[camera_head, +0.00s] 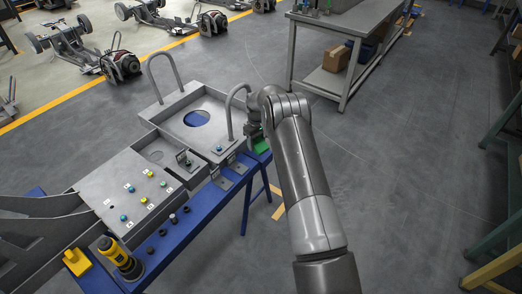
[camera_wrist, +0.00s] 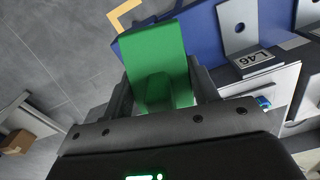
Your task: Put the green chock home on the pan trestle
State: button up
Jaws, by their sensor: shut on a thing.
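The green chock (camera_wrist: 156,52) is a wedge-like block held between the two fingers of my gripper (camera_wrist: 158,95) in the wrist view. In the head view the chock (camera_head: 261,147) shows as a small green patch below my gripper (camera_head: 256,128), which my arm partly hides. The pan trestle is a blue frame (camera_head: 184,224) carrying grey metal pans (camera_head: 180,105). The chock is over or at its far right end; I cannot tell whether it touches the blue surface. A grey bracket with a label L46 (camera_wrist: 258,60) stands on the blue surface right of the chock in the wrist view.
A panel with buttons (camera_head: 135,190), a yellow and black tool (camera_head: 118,258) and a yellow block (camera_head: 77,262) are at the trestle's near left. Two tall hoop handles (camera_head: 165,70) rise from the pan. A grey bench (camera_head: 345,45) stands behind.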

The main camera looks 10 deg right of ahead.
jog(key=shift+w+f+n, duration=0.3)
jog(key=shift+w+n, duration=0.05)
jog(key=shift+w, duration=0.55)
jog(key=shift+w+f+n, duration=0.35)
jog(key=shift+w+n, duration=0.05)
jog(key=shift+w, duration=0.45)
jog(key=shift+w+f+n, duration=0.3)
jog(key=shift+w+n, duration=0.05)
jog(key=shift+w, duration=0.55)
jog(key=shift+f, duration=0.15)
jog(key=shift+f, duration=1.7)
jog(key=shift+f, duration=1.15)
jog(key=o, duration=1.2)
notch_tip(320, 180, up, 11)
jog(key=shift+f, duration=0.1)
